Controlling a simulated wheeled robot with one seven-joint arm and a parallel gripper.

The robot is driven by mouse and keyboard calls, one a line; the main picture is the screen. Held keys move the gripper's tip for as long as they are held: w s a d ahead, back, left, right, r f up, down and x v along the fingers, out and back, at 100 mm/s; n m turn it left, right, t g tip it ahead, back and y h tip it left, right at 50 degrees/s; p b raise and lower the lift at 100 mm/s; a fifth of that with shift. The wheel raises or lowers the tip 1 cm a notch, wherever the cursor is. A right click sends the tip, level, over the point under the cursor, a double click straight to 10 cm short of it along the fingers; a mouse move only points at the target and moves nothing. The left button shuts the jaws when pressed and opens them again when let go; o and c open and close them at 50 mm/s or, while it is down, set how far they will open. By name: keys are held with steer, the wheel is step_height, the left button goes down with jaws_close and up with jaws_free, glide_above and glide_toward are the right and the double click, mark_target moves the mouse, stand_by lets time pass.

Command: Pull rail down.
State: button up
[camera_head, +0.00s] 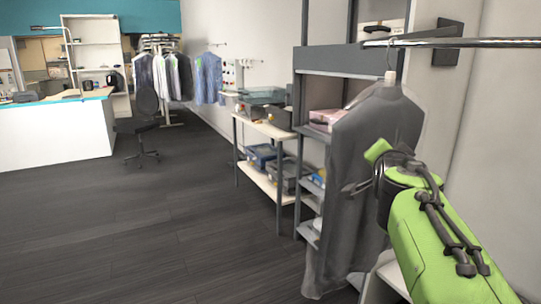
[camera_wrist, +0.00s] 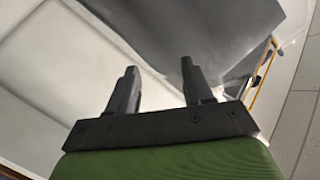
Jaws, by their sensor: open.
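The metal rail (camera_head: 455,43) runs across the upper right of the head view, fixed by a dark wall bracket (camera_head: 447,45). A dark grey garment in a clear cover (camera_head: 360,165) hangs from its left end on a hanger. My arm reaches up from the lower right, below the rail. My gripper (camera_wrist: 158,75) shows in the wrist view with its two dark fingers apart and nothing between them. Grey cloth-like material (camera_wrist: 215,35) lies beyond the fingertips. The rail is not clearly seen in the wrist view.
A grey shelf unit (camera_head: 300,130) with boxes stands behind the garment. A lower table (camera_head: 265,128) with bins is left of it. A white counter (camera_head: 60,130), a chair (camera_head: 147,120) and a rack of clothes (camera_head: 165,75) are farther back. Dark floor at left is clear.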

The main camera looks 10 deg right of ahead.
steer(key=s+a+f+n+g+y, duration=0.25)
steer(key=s+a+f+n, duration=0.2)
steer(key=s+a, duration=0.3)
steer(key=s+a+f+n+g+y, duration=0.1)
steer(key=s+a+f+n+y, duration=0.2)
steer(key=s+a+f, duration=0.4)
steer(key=s+a+f+n+g+y, duration=0.1)
steer(key=s+a+f+n+g, duration=0.2)
steer(key=s+f, duration=0.4)
steer(key=s+a+f+n+g+y, duration=0.1)
steer(key=s+a+f+n+y, duration=0.1)
steer(key=s+a+f+n, duration=0.35)
step_height(320, 180, up, 19)
steer(key=s+m+p, duration=0.1)
steer(key=s+p, duration=0.1)
steer(key=p, duration=1.5)
steer(key=shift+s+m+p, duration=0.2)
steer(key=shift+m+p, duration=0.15)
steer(key=shift+m, duration=0.05)
